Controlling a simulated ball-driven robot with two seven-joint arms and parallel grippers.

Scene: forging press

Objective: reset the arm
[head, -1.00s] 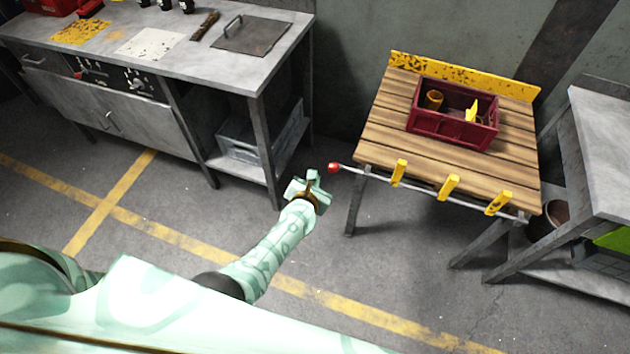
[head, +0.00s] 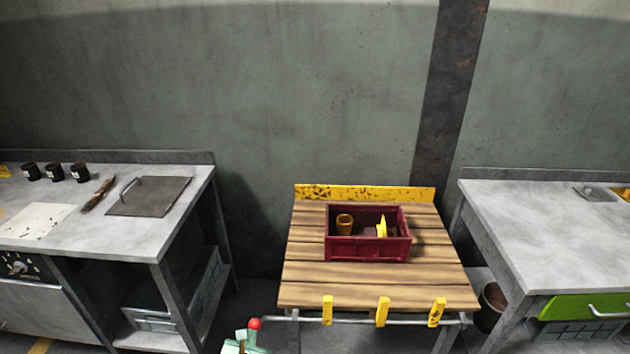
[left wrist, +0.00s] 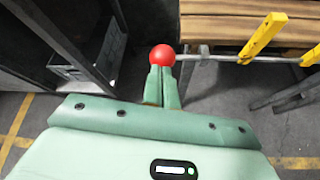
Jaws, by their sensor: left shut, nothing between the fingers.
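My left gripper (head: 243,341) shows at the bottom edge of the head view, close to the red ball (head: 254,323) at the left end of the table's front rail. In the left wrist view its two fingers (left wrist: 162,84) are shut together with nothing between them. The red ball (left wrist: 162,57) shows right past the fingertips there; I cannot tell if they touch. My right gripper is not in view.
A wooden-topped table (head: 300,270) carries a dark red crate (head: 368,248) with small yellow items. Its front rail (head: 350,320) bears yellow tabs (head: 383,311). Grey benches stand left (head: 130,235) and right (head: 530,235). Floor shows between the left bench and the table.

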